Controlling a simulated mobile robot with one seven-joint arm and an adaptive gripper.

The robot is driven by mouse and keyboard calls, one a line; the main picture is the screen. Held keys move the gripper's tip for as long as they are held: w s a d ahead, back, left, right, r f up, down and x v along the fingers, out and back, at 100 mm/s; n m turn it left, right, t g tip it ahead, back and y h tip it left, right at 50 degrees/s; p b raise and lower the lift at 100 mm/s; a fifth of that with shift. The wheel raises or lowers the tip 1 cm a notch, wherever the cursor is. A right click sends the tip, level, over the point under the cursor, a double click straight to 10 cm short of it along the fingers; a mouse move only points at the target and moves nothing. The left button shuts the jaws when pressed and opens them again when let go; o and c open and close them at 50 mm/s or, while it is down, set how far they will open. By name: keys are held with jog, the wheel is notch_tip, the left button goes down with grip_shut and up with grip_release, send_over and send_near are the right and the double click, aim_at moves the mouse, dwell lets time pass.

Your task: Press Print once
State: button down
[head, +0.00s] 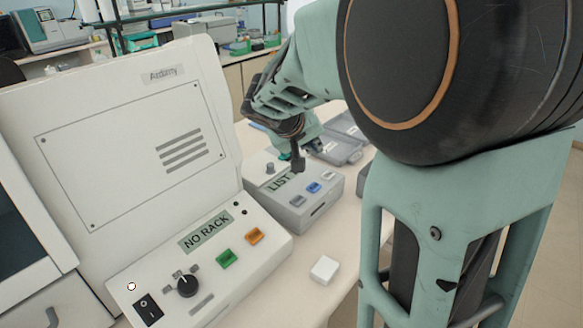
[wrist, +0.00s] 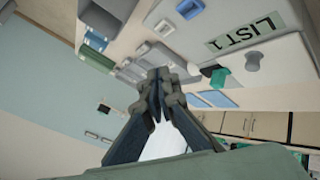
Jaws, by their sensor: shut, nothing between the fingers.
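A small grey box (head: 290,216) with a display reading LIST (head: 279,182) stands on the bench. It has a grey button (head: 298,201), a blue button (head: 314,187), a white button (head: 328,175) and a grey knob (head: 269,168). No Print lettering is readable. In the wrist view the display (wrist: 246,30) reads LIST 1, with the blue button (wrist: 190,9) and the knob (wrist: 252,62) nearby. My gripper (head: 298,166) is shut and empty, close by the display's right end. It also shows in the wrist view (wrist: 156,88). Whether it touches the box, I cannot tell.
A large white machine (head: 150,110) stands left, with a NO RACK display (head: 206,232), green button (head: 227,258), orange button (head: 254,236), dial (head: 188,286) and black switch (head: 148,308). A white block (head: 324,269) lies in front. Grey trays (head: 338,149) lie behind the box.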

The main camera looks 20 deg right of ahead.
jog(key=shift+f, duration=0.1)
jog(key=b, duration=0.6)
send_over(312, 188)
notch_tip(312, 188, down, 8)
jog(key=shift+w+r, duration=0.1)
jog(key=shift+r, duration=0.1)
jog(key=shift+f+b, duration=0.55)
dwell(0.8)
jog(key=shift+f+b, duration=0.4)
jog(key=shift+b, duration=0.35)
jog(key=shift+f+b, duration=0.35)
jog(key=shift+b, duration=0.2)
dwell(0.4)
jog(key=shift+r, duration=0.1)
jog(key=shift+r+p, duration=0.3)
jog(key=shift+r, duration=0.4)
jog(key=shift+r, duration=0.1)
